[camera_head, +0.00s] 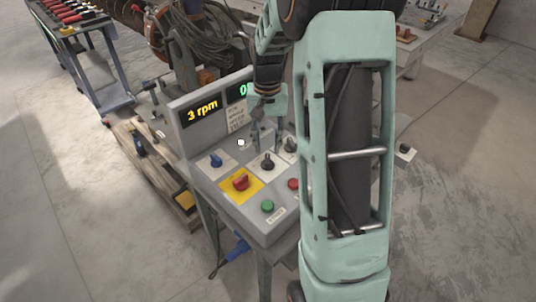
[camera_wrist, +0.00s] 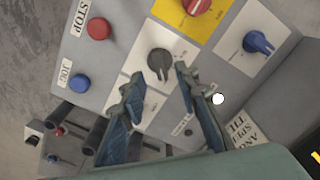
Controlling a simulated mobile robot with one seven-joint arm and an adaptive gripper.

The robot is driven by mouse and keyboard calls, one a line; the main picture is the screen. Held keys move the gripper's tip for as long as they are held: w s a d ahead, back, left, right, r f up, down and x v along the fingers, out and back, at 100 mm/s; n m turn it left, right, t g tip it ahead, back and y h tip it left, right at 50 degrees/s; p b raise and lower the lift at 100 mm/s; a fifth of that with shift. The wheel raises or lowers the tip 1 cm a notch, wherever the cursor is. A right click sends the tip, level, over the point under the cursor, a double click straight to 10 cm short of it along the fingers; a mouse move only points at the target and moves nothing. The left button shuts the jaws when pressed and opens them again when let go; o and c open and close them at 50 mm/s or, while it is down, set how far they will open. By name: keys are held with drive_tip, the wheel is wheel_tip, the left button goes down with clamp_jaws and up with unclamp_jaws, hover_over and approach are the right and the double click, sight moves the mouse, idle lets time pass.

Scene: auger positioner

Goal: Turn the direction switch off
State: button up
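The grey control panel (camera_head: 225,176) carries several rotary switches. A black switch on a white plate (camera_head: 267,161) sits near the middle of the panel; it also shows in the wrist view (camera_wrist: 160,63), just beyond my fingertips. Another dark switch (camera_head: 290,146) is to its right in the head view, and in the wrist view my left finger covers most of that spot. I cannot read which one is labelled direction. My gripper (camera_head: 267,141) hangs above the panel with fingers apart and nothing between them; the fingers also show in the wrist view (camera_wrist: 158,77).
A red knob on a yellow plate (camera_head: 241,182), a blue knob (camera_head: 216,160), a green button (camera_head: 267,206) and a red stop button (camera_wrist: 99,28) are close by. A blue jog button (camera_wrist: 79,82) is beside the stop button. The upright display (camera_head: 203,113) reads 3 rpm.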

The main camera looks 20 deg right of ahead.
sight(268, 158)
wheel_tip(268, 158, down, 5)
idle(0.3)
clamp_jaws()
